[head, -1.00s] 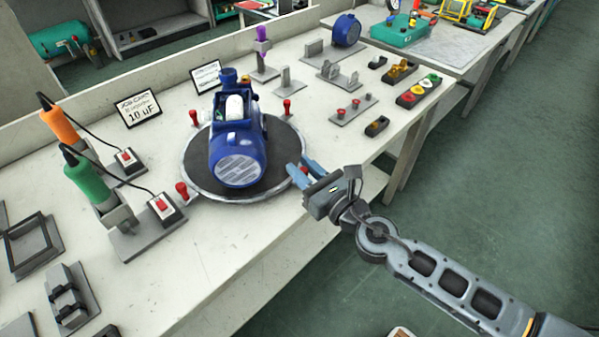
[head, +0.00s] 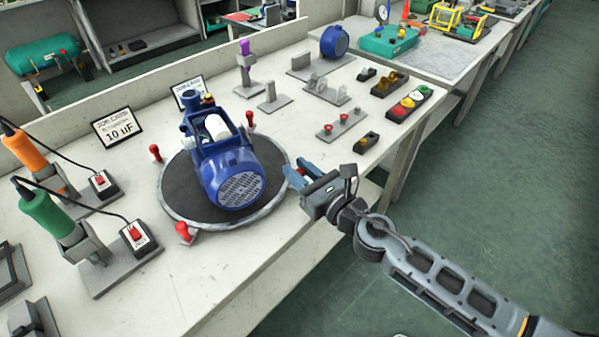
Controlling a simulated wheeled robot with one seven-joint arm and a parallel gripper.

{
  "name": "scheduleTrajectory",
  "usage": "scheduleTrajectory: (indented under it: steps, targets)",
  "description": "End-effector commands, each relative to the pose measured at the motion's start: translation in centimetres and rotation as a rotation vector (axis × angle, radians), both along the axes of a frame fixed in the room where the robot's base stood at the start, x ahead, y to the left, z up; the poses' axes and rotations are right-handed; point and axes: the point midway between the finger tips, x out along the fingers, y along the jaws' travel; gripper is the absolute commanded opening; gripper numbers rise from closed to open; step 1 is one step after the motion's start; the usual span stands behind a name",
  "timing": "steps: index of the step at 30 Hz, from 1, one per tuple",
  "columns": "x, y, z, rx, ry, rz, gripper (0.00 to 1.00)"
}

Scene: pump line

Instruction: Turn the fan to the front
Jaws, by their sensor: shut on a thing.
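A blue pump motor (head: 222,160) lies on a round dark turntable (head: 185,192) with a pale rim on the bench. Its round fan grille (head: 241,190) faces the lower right, towards the bench's front edge. Red knobs stand around the rim: one at the left (head: 155,152), one at the back (head: 250,121) and one at the front left (head: 183,232). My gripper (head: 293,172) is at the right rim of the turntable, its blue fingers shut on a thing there. That thing is hidden by the fingers; it is probably another rim knob.
Soldering-iron-like tools, orange (head: 24,150) and green (head: 45,212), stand at left beside red-switch boxes. A purple-topped post (head: 245,65) and several button blocks (head: 410,103) are towards the back right. Bench in front of the turntable is clear.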

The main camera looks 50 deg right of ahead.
Motion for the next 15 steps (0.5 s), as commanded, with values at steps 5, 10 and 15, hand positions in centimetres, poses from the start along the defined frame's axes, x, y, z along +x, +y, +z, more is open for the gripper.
scheduleTrajectory:
  steps: [5,10,15]
  targets:
    - [0.10,-0.29,-0.17,-0.002,0.002,0.025,0.00]
    - [0.25,-0.49,-0.17,0.000,0.001,0.044,0.00]
    - [0.40,-0.68,-0.18,0.001,0.002,0.063,0.00]
